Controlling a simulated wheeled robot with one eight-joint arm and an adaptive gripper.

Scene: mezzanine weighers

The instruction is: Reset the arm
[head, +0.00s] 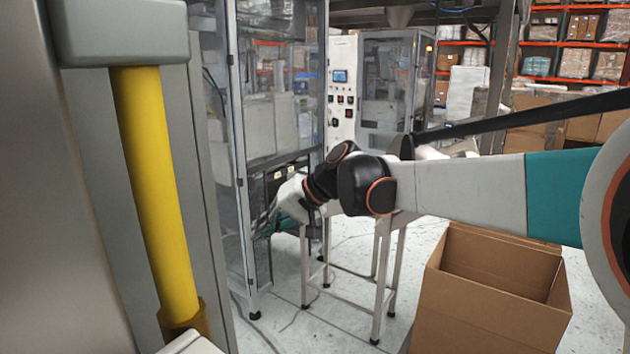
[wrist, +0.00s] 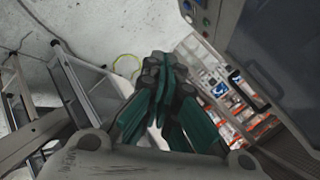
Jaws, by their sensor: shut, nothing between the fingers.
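My arm stretches in from the right in the head view. Its far end, with my gripper (head: 268,226), is beside the glass-walled machine at centre left and partly hidden by its own wrist. In the wrist view my gripper (wrist: 165,72) shows its green fingers with dark tips brought together. Nothing is between the fingers.
An open, empty-looking cardboard box (head: 490,305) stands below my arm at lower right. A metal-legged stand (head: 383,270) is under the arm. A glass-walled machine (head: 275,85) is close to my gripper. A yellow post (head: 155,190) rises at left. Pale floor shows between them.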

